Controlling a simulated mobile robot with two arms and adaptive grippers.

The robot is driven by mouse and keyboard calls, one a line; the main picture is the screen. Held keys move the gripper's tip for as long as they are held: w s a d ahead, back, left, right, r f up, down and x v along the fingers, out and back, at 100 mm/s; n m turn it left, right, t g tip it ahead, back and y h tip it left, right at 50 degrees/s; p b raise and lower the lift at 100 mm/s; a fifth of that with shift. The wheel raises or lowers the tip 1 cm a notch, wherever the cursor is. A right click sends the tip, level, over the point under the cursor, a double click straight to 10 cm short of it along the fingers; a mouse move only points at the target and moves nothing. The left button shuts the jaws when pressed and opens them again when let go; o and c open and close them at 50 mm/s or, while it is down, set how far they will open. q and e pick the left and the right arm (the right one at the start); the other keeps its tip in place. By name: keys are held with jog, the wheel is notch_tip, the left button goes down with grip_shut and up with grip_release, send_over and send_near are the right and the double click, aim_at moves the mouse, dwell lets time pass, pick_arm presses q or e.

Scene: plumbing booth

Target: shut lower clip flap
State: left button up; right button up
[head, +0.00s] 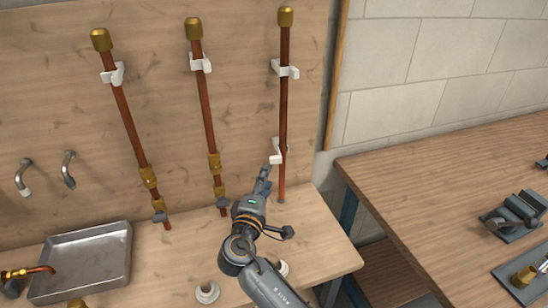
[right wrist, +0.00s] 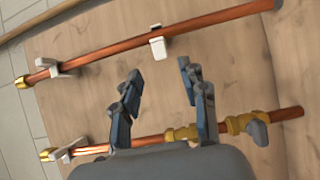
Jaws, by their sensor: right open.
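The right copper pipe (head: 283,110) stands upright against the wooden wall board. Its white lower clip (head: 277,156) sits low on the pipe, with a flap sticking out to the left. In the right wrist view the lower clip (right wrist: 157,46) shows a pale flap beside the pipe, apart from my fingers; whether it is latched I cannot tell. My right gripper (head: 265,175) is just below and left of the clip in the head view. In the right wrist view its jaws (right wrist: 158,72) are open and empty. My left gripper is not in view.
Two more copper pipes (head: 126,115) (head: 204,105) with white clips and brass fittings stand to the left. A metal sink tray (head: 75,262) and white flanges (head: 207,292) are on the bench. A wooden table (head: 430,185) with tools stands right, beyond a gap.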

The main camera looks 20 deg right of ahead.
aim_at(273, 162)
jog(key=p+x, duration=0.1)
jog(key=x, duration=0.8)
jog(key=shift+w+p, duration=0.1)
jog(key=shift+p, duration=0.2)
grip_shut()
